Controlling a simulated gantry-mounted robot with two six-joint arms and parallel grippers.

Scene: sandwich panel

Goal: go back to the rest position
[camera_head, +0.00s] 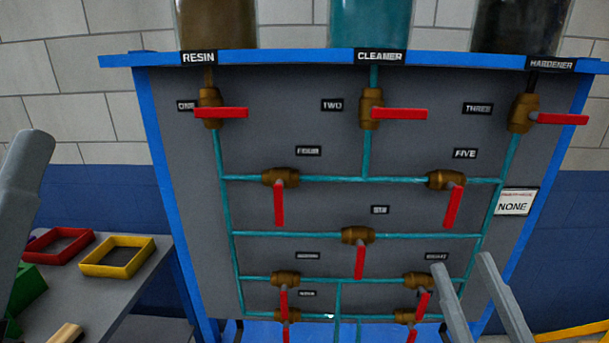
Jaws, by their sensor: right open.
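My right gripper (462,261) is at the lower right, its two grey fingers apart with nothing between them. It is in front of the lower right part of the grey valve panel (300,135). Part of my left gripper (25,165) shows as a grey piece at the left edge; its jaws cannot be made out. The top valves' red handles (222,113), (400,114) and (562,119) lie sideways. The lower handles, such as those under FOUR (279,205) and FIVE (454,207), hang down.
Tanks labelled RESIN (217,22), CLEANER (370,22) and HARDENER (518,25) stand above the panel's blue frame (160,175). A grey table (100,300) at the lower left bears a red frame (35,255), a yellow frame (117,270) and a green block (27,290).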

